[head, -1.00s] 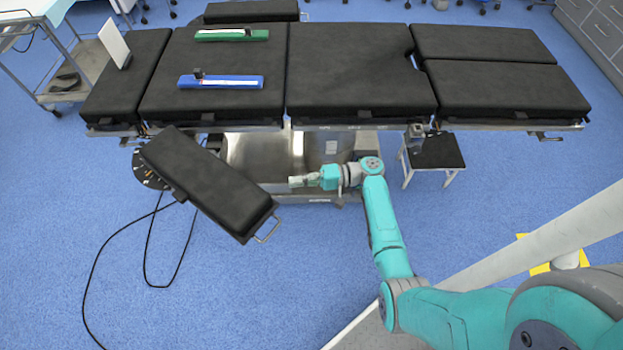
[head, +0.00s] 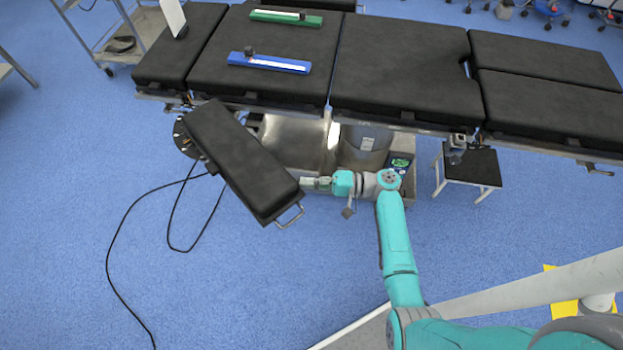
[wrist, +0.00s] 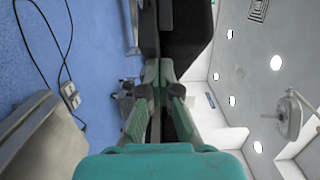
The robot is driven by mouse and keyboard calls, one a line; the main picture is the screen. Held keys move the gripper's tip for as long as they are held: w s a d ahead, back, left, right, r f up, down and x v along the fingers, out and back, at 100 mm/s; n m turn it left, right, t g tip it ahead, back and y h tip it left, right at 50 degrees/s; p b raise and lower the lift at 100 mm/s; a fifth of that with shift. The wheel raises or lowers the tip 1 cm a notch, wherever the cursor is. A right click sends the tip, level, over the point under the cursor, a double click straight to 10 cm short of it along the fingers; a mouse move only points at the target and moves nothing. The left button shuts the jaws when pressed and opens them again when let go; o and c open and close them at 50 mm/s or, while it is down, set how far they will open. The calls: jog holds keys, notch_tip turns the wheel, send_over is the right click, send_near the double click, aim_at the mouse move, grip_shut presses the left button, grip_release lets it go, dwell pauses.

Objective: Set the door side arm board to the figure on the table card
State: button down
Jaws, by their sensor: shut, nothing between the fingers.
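The arm board (head: 240,160) is a black padded board on the near side of the table, angled out toward the lower right. It has a metal handle (head: 290,217) at its free end and a dark marked disc (head: 186,138) at its pivot. The marks are too small to read. The white table card (head: 173,17) stands at the table's left end; its figure cannot be read. My gripper (head: 308,183) is shut and empty, right beside the board's free end; I cannot tell whether they touch. In the wrist view my gripper (wrist: 158,75) points toward a black pad (wrist: 186,30).
The operating table (head: 400,70) carries a blue bar (head: 268,63) and a green bar (head: 285,18). A step stool (head: 470,166) stands right of the table base. A cable (head: 112,240) loops on the blue floor (head: 230,290), which is clear in front.

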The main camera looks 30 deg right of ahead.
aim_at(300, 193)
jog(key=a, duration=0.1)
jog(key=s+a, duration=0.1)
jog(key=a, duration=0.1)
jog(key=shift+s+a, duration=0.35)
jog(key=v, duration=1.2)
jog(key=shift+a, duration=0.1)
